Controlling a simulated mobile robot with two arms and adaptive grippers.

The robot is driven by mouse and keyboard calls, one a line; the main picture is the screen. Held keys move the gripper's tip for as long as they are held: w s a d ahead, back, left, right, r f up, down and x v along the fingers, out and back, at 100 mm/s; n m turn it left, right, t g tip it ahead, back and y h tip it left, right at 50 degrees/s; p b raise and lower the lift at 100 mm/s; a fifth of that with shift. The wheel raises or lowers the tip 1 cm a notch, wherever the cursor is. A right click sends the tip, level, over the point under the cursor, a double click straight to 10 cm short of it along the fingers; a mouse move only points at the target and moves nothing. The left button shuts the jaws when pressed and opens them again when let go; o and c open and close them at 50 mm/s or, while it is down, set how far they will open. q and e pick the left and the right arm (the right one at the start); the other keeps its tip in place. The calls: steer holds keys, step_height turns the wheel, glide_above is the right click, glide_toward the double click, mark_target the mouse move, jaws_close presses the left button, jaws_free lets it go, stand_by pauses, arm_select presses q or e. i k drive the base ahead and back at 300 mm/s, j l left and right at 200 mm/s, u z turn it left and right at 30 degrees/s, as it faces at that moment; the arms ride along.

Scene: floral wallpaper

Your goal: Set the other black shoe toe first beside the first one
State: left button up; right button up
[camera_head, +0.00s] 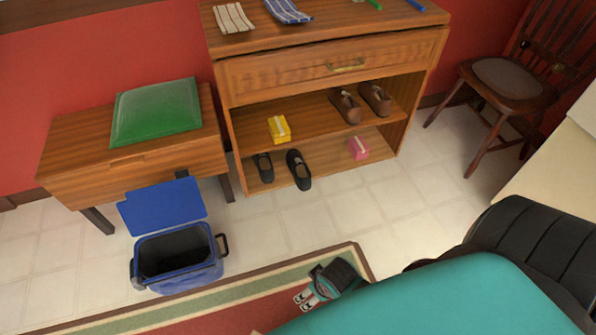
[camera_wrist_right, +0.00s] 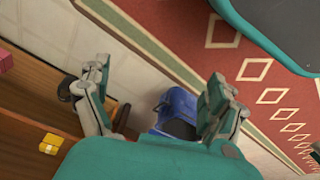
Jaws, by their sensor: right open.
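Two black shoes stand side by side, slightly apart, on the bottom shelf of the wooden cabinet (camera_head: 240,118). The left black shoe (camera_head: 263,168) sits further in; the right black shoe (camera_head: 299,171) reaches to the shelf's front edge. My right gripper (camera_head: 305,299) is open and empty, above the rug in front of the cabinet, clear of both shoes. My left gripper is not in view.
The bottom shelf also holds a pink box (camera_head: 358,148); a yellow box (camera_head: 279,129) and brown shoes (camera_head: 345,106) are on the shelf above. An open blue bin (camera_head: 180,285) stands front left. A chair (camera_head: 510,80) stands right. Tiled floor before the cabinet is clear.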

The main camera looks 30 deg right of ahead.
mark_target(302, 174)
steer(key=i+l, duration=0.2)
steer(key=l, duration=0.15)
steer(key=i+l, duration=0.2)
steer(key=l, duration=0.2)
steer(key=i+l, duration=0.2)
steer(key=l, duration=0.15)
steer(key=i+l, duration=0.2)
steer(key=l, duration=0.2)
steer(key=i+l+u, duration=0.1)
steer(key=l, duration=0.25)
steer(key=i, duration=0.1)
